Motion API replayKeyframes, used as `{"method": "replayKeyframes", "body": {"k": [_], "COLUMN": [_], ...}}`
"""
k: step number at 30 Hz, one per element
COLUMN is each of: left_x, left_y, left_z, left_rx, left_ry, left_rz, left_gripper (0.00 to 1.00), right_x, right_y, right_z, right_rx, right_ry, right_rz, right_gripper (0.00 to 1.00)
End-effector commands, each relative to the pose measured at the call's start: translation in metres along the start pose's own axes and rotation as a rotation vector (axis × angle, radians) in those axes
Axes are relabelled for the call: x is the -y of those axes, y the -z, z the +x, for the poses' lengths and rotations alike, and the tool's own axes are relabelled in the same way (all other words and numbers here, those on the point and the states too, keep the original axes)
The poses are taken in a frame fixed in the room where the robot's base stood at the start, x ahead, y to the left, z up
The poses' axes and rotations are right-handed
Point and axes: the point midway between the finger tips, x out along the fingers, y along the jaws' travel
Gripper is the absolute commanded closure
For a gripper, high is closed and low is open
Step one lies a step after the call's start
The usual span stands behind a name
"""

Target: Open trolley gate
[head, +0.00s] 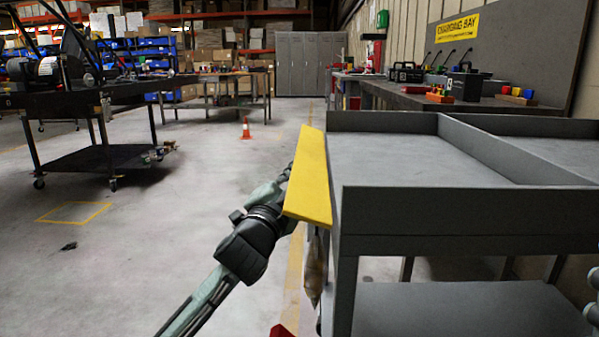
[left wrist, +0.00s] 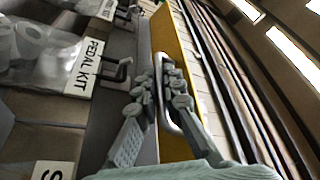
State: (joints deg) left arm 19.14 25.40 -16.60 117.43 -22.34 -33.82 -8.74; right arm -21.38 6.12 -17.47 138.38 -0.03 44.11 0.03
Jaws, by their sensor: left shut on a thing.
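The grey trolley (head: 390,215) stands at right in the head view, its flat tray empty. The yellow gate (head: 312,180) runs along the tray's left side and tilts outward, its face sloping down to the left. My left gripper (head: 284,180) reaches the gate's outer side from the lower left; its fingertips are hidden behind the gate there. In the left wrist view the fingers (left wrist: 163,90) close around a metal loop handle (left wrist: 169,118) on the yellow gate (left wrist: 178,60).
A dark cart (head: 100,155) stands at left and a small orange cone (head: 246,128) farther back. Open floor lies left of the trolley. A workbench (head: 400,98) runs behind it.

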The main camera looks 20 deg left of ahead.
Motion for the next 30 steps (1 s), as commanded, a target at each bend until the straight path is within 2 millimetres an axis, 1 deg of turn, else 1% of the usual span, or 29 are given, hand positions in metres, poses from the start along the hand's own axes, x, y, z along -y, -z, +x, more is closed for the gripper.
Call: {"method": "replayKeyframes", "body": {"k": [3, 4, 6, 14, 17, 20, 30], "left_x": [0.000, 0.001, 0.001, 0.001, 0.000, -0.001, -0.001], "left_y": [-0.001, -0.001, -0.001, 0.000, 0.000, 0.000, -0.001], "left_z": [0.000, 0.000, 0.000, 0.000, -0.005, -0.018, -0.089], "left_rx": [0.001, 0.001, 0.001, 0.000, -0.001, 0.000, 0.002], "left_ry": [0.001, 0.001, 0.001, 0.001, 0.000, -0.001, -0.003], "left_rz": [0.001, 0.001, 0.002, 0.002, 0.001, 0.001, 0.000], "left_gripper": [1.00, 0.91, 0.83, 0.83, 0.83, 0.83, 0.83], "right_x": [0.000, 0.000, 0.000, 0.000, 0.000, 0.000, 0.000], "right_y": [0.000, 0.000, 0.000, -0.001, -0.001, -0.001, -0.001], "right_z": [0.000, 0.000, 0.000, 0.000, 0.000, 0.000, 0.000], "right_rx": [0.001, 0.001, 0.001, 0.003, 0.004, 0.004, 0.003], "right_ry": [0.000, 0.000, 0.000, 0.000, 0.000, 0.000, 0.000], "right_rz": [0.000, 0.000, 0.000, 0.000, 0.000, 0.000, 0.000], "right_gripper": [1.00, 1.00, 1.00, 1.00, 1.00, 1.00, 1.00]}}
